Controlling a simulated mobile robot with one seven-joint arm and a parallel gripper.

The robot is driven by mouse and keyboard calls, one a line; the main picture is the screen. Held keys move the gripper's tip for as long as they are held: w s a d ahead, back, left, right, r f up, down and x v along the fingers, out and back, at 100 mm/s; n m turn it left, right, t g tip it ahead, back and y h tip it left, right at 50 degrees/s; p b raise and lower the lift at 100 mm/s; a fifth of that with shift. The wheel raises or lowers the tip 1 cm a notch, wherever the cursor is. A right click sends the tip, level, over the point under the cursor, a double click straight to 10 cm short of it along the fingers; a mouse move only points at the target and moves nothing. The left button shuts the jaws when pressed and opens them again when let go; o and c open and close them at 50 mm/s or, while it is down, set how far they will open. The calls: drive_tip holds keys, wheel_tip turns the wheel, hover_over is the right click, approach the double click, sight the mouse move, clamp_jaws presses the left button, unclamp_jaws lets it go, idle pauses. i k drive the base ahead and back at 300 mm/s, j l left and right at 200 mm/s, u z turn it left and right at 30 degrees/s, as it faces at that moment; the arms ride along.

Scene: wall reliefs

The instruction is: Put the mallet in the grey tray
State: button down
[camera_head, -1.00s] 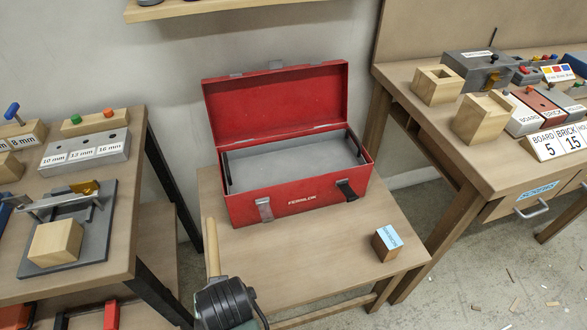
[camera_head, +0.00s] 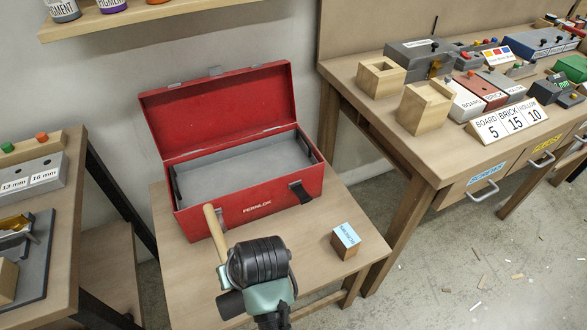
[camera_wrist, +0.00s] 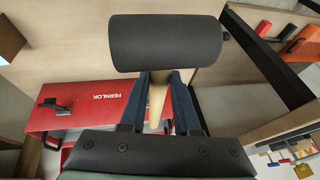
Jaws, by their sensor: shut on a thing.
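The mallet's pale wooden handle (camera_head: 215,231) sticks up beside my wrist in the head view. In the wrist view, its thick black head (camera_wrist: 166,42) lies crosswise beyond the fingertips. My gripper (camera_wrist: 160,88) is shut on the handle, which runs between the two fingers. The grey tray (camera_head: 238,164) lies inside the open red toolbox (camera_head: 232,205), behind and above the handle in the picture. The tray looks empty. The mallet is outside the toolbox, over the table's near left part.
The toolbox stands on a small wooden table (camera_head: 300,240), its lid (camera_head: 218,112) raised at the back. A wooden block with a blue label (camera_head: 345,241) sits to its right. Benches with blocks stand left and right. A shelf (camera_head: 190,18) hangs above.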

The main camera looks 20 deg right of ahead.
sight(247, 177)
drive_tip(key=i+j+z, duration=0.1)
drive_tip(key=j+z, duration=0.25)
drive_tip(key=i+j+z, duration=0.1)
drive_tip(key=z, duration=0.25)
drive_tip(key=j+z, duration=0.35)
drive_tip(key=j, duration=0.5)
drive_tip(key=i+j, duration=0.15)
drive_tip(key=j, duration=0.35)
drive_tip(key=i+l, duration=0.4)
